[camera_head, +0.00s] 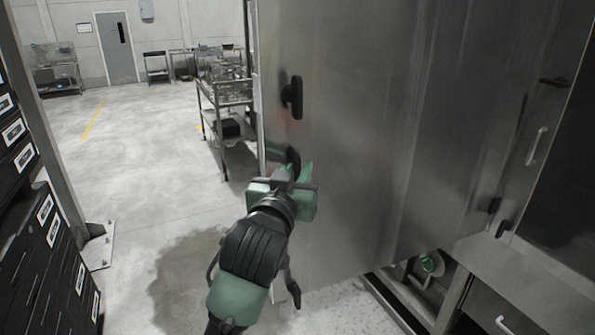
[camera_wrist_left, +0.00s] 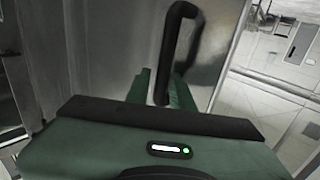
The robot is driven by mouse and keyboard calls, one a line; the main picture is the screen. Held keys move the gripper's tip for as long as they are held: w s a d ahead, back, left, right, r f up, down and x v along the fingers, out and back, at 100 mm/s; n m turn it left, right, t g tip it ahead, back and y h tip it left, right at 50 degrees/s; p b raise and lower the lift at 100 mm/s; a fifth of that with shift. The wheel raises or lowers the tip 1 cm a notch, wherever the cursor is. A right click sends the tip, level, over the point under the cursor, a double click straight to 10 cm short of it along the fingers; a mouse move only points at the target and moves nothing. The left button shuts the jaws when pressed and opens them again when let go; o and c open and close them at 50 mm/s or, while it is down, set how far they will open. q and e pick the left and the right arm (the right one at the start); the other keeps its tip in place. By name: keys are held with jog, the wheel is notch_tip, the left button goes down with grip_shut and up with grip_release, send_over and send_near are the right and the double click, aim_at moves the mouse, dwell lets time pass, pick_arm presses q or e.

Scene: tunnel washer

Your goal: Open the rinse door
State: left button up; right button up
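A large brushed-metal door panel (camera_head: 360,150) fills the middle of the head view. It carries an upper black handle (camera_head: 292,96) and a lower black handle (camera_head: 293,160) near its left edge. My left gripper (camera_head: 296,172) is at the lower handle, at the panel's face. In the left wrist view, the black handle (camera_wrist_left: 179,45) stands up from between the two green fingers (camera_wrist_left: 160,92). The fingers are close together on either side of its lower end and look shut on it. Their contact faces are partly hidden. My right gripper is in neither view.
A metal shelf rack (camera_head: 226,95) stands behind the panel's left edge. A black drawer cabinet (camera_head: 45,245) is at the left. Concrete floor (camera_head: 135,175) lies open between them.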

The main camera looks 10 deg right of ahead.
pick_arm(q)
jog(key=shift+s, duration=0.1)
jog(key=shift+s+a, duration=0.15)
jog(key=shift+s, duration=0.15)
jog(key=p+v, duration=0.1)
jog(key=v, duration=0.6)
jog(key=shift+p, duration=0.4)
